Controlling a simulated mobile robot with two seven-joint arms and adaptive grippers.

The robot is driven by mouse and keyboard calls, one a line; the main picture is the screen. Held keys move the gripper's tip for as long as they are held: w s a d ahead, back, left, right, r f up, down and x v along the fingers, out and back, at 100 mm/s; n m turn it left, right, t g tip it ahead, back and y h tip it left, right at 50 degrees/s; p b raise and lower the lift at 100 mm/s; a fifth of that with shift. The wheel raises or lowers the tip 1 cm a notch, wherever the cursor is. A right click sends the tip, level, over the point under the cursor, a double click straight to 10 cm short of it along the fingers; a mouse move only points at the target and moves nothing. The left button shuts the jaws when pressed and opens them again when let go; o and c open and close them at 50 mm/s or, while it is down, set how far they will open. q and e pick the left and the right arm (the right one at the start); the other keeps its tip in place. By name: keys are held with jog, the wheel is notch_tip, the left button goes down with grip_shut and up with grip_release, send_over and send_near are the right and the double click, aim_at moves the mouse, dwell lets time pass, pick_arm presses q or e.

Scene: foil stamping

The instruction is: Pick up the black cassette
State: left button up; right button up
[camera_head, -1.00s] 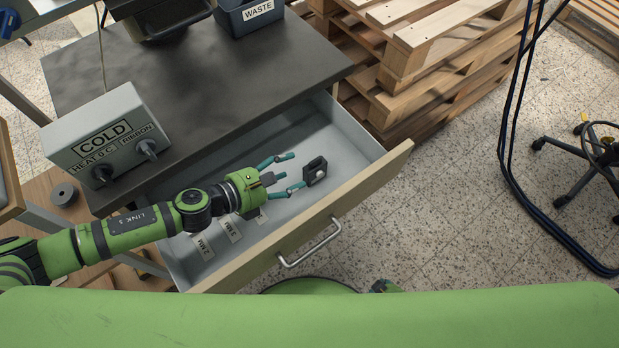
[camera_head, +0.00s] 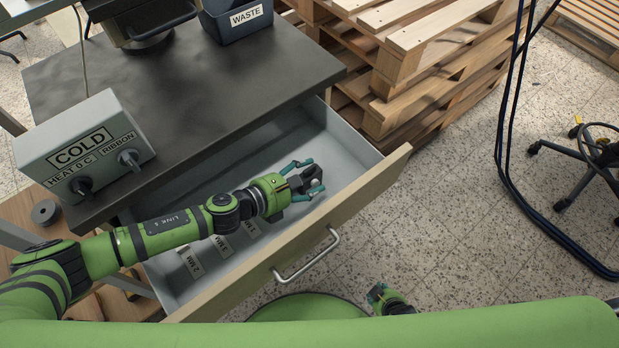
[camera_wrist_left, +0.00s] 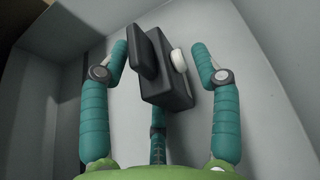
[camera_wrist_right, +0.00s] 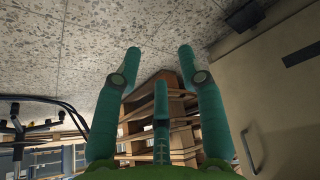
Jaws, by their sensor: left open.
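My right gripper (camera_wrist_right: 158,55) is open and empty, facing the speckled floor and pallets.
The open drawer (camera_head: 345,205) has a handle (camera_head: 307,258) and labelled compartments along its near side. Above it is a dark tabletop (camera_head: 200,110) with a control box marked COLD (camera_head: 85,148) and a WASTE bin (camera_head: 238,20). Wooden pallets (camera_head: 400,60) stand behind the drawer.

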pick_arm(q)
jog(key=c, duration=1.2)
jog(key=shift+r, duration=0.1)
jog(key=shift+c, duration=0.2)
